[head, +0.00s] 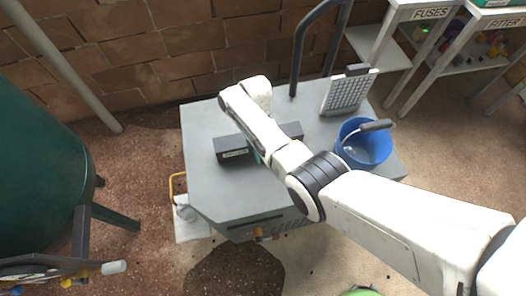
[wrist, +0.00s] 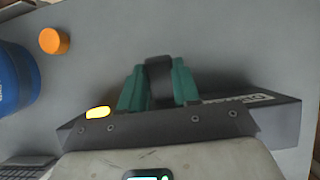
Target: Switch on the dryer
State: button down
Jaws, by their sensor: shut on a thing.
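A long dark box (head: 231,149) with a small pale label lies on top of the grey cabinet (head: 215,190). The wrist view shows the same box (wrist: 275,115), with pale lettering that I cannot read fully. A bright yellow lamp (wrist: 97,112) shows at its left part and looks lit. My gripper (wrist: 160,85) has green fingers on both sides of a black upright lever (wrist: 160,78) at the box and is shut on it. In the head view my arm covers the middle of the box and hides the lever.
A blue bucket (head: 363,152) with a grey-handled tool stands at the cabinet's right, near a pale perforated panel (head: 348,92). An orange cap (wrist: 54,41) lies on the grey top. A black tube frame (head: 299,50) rises at the back. A green tank (head: 40,180) stands at left.

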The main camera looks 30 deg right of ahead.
jog(key=c, duration=0.8)
grip_release()
jog(key=v, duration=1)
jog(key=shift+w+r+p, duration=0.25)
jog(key=shift+r+p, duration=0.05)
jog(key=shift+p, duration=0.1)
